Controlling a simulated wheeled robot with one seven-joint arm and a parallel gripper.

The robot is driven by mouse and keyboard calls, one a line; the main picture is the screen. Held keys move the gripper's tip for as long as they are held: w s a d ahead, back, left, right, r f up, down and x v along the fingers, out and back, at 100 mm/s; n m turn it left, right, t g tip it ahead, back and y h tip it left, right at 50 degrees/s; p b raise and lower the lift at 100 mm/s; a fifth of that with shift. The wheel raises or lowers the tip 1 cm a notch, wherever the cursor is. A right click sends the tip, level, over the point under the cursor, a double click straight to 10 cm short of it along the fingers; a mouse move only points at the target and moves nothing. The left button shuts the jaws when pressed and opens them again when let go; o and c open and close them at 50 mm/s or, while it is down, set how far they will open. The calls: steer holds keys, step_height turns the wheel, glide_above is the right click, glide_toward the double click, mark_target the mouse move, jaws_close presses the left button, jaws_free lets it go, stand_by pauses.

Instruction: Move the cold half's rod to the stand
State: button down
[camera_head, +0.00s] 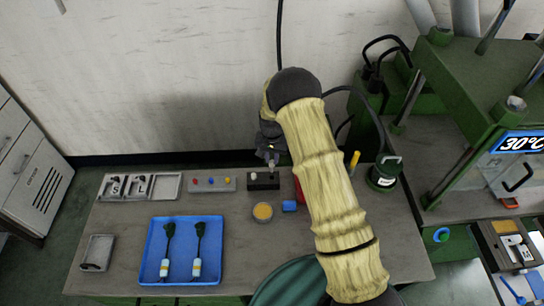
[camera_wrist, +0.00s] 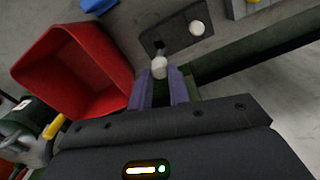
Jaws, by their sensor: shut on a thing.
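My gripper (camera_wrist: 160,92) is shut on a rod with a pale round end (camera_wrist: 160,67), which shows between the purple fingertips. The rest of the rod is hidden by the fingers. The stand, a dark block (camera_wrist: 178,30), lies just beyond the fingertips in the wrist view. It bears another white-topped rod (camera_wrist: 197,28) at its right, and a dark hole shows near the held rod. I cannot tell whether the held rod touches the stand. In the head view my gripper (camera_head: 271,157) is over the stand (camera_head: 263,182) at the back of the table.
A red bin (camera_wrist: 85,70) stands left of my gripper in the wrist view. A green press (camera_head: 470,85) reading 30°C stands right.

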mark_target(272, 169)
steer(key=shift+s+f+b, duration=0.1)
steer(key=shift+f+b, duration=2.4)
steer(key=shift+f, duration=1.15)
steer(key=c, duration=1.2)
jaws_free()
steer(key=shift+c, duration=0.2)
step_height(272, 169, up, 17)
steer(key=b, duration=0.4)
steer(key=shift+r, duration=0.2)
